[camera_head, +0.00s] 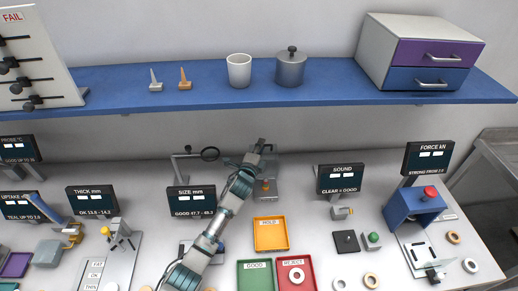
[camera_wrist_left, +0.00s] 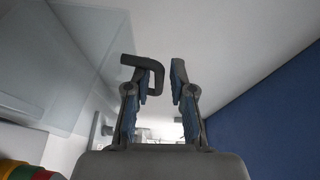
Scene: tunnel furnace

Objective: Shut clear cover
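The clear cover (camera_wrist_left: 62,65) shows in the left wrist view as a pale see-through panel on the left side. A dark bent handle (camera_wrist_left: 157,78) stands at the left finger, its right bar lying between the two fingers. My left gripper (camera_wrist_left: 162,75) is open, with a gap between the handle and the right finger; I cannot tell whether the left finger touches the handle. In the head view my left gripper (camera_head: 257,150) is at a grey device (camera_head: 268,183) at the back of the bench, hiding part of it. The cover is hard to make out there. My right gripper is not in view.
A blue shelf (camera_head: 200,97) runs above the bench with a cup (camera_head: 239,70), a lidded pot (camera_head: 291,70) and drawers (camera_head: 432,55). A ring on a stand (camera_head: 210,154) is left of the gripper. A sound display (camera_head: 343,178) is right. Trays (camera_head: 271,234) lie in front.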

